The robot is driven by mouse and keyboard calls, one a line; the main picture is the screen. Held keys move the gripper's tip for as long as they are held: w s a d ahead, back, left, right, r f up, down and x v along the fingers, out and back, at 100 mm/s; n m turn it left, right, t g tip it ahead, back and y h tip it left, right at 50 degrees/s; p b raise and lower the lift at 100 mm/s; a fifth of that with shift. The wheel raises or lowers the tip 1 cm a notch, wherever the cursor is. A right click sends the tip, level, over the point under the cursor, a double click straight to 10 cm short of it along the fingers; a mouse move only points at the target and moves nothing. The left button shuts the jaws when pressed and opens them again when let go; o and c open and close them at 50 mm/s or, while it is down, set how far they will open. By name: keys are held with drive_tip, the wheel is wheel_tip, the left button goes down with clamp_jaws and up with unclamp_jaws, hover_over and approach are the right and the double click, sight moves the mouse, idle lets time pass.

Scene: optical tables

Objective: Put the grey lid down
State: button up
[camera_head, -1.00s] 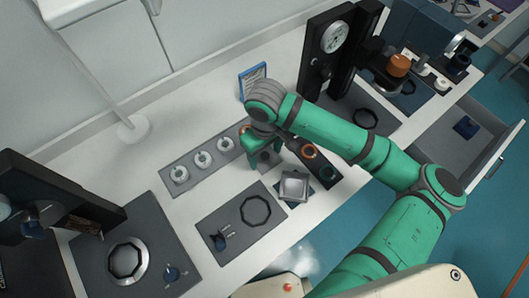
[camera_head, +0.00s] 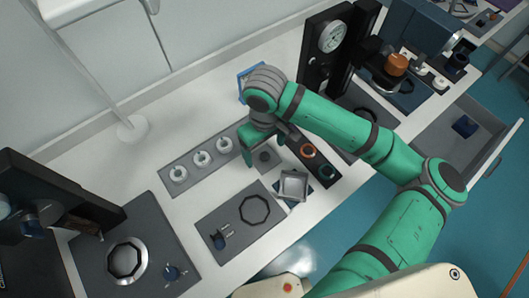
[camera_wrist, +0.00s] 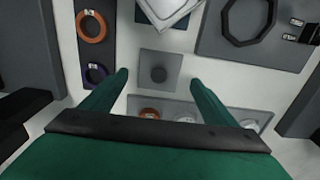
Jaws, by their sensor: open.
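The grey lid (camera_head: 266,158) is a small square plate with a dark round knob. It lies flat on the white table beside the light grey square box (camera_head: 294,186). In the wrist view the lid (camera_wrist: 145,64) shows between and beyond my fingertips, with its knob in the middle, and the box (camera_wrist: 172,10) is cut off at the top edge. My gripper (camera_wrist: 159,77) is open and empty, with one finger to each side of the lid and apart from it. In the head view my gripper (camera_head: 247,146) is just above and left of the lid.
A grey strip with several white rings (camera_head: 202,158) lies left of the lid. A dark strip with orange and teal rings (camera_head: 309,150) lies right. A grey plate with a black octagonal ring (camera_head: 254,210) is in front. A blue-framed card (camera_head: 243,85) stands behind.

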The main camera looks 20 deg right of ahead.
sight(264, 156)
wheel_tip(264, 156, up, 8)
drive_tip(key=shift+r, duration=0.25)
drive_tip(key=shift+a, duration=0.1)
idle(0.5)
